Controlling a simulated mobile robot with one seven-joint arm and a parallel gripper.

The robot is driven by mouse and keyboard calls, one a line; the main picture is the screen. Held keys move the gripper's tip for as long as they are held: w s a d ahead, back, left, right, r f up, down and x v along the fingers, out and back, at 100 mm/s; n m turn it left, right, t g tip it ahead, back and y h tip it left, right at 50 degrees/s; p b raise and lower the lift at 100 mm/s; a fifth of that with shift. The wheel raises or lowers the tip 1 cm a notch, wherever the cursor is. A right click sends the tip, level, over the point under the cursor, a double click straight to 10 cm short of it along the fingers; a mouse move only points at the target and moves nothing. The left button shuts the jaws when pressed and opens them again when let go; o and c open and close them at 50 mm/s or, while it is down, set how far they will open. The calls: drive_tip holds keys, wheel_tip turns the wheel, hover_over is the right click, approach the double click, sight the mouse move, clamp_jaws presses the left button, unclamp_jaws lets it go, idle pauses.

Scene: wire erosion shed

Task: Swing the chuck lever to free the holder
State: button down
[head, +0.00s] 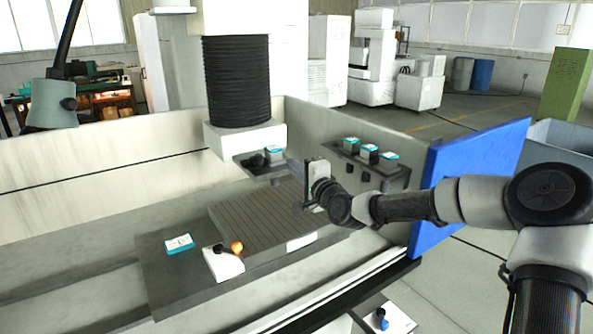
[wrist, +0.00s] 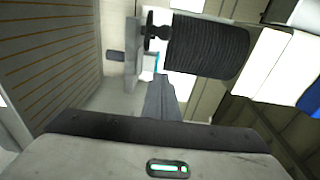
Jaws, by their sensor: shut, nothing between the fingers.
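The chuck (head: 250,166) is a dark block at the foot of the bellows column, with a teal-topped holder (head: 273,151) at it. A small dark knobbed part beside that holder looks like the chuck lever (head: 257,160). In the wrist view a dark knobbed part (wrist: 156,36), likely the lever, stands out between a grey plate (wrist: 131,65) and the bellows. My gripper (head: 303,192) is shut and empty, right of and nearer than the chuck. Its fingers (wrist: 160,95) reach towards the plate in the wrist view; I cannot tell whether they touch anything.
A rack (head: 375,165) with several teal-topped holders stands behind my gripper. A slotted plate (head: 270,222) lies below. A white block (head: 224,264) with orange and black knobs and a teal-topped piece (head: 180,244) sit at front left. A blue panel (head: 468,175) stands right.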

sight(257, 160)
drive_tip(key=w+a, duration=0.3)
drive_tip(key=a, duration=0.3)
drive_tip(key=shift+w+a+p, duration=0.2)
drive_tip(key=shift+p, duration=0.15)
